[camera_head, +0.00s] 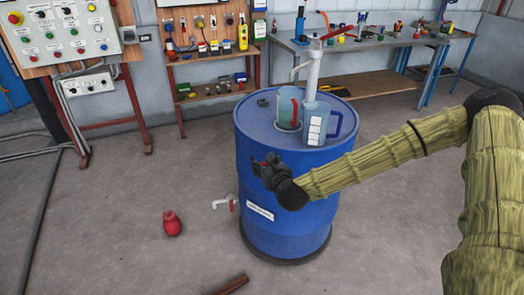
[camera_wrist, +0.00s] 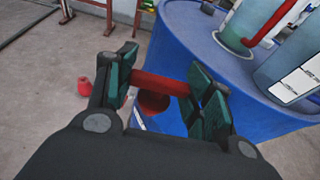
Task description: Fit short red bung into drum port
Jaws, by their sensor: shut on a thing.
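The blue drum (camera_head: 290,222) stands upright on the floor. My gripper (camera_head: 268,166) is in front of its upper left side. In the wrist view my gripper (camera_wrist: 160,84) is shut on a red piece, taken as the short red bung (camera_wrist: 165,84), with its crossbar spanning the dark green finger pads. A darker red round part (camera_wrist: 153,101) shows just below the bar; I cannot tell whether it belongs to the bung. The drum's blue top (camera_wrist: 185,45) lies beyond the right finger. I cannot make out an open port; the drum's front is partly hidden by my arm.
A clear jug (camera_head: 317,125) and a cup with a red strip (camera_head: 288,110) stand on the drum top, near a pump (camera_head: 312,72). A small dark fitting (camera_head: 262,102) is at its back left. A red bottle-like object (camera_head: 172,224) stands on the floor.

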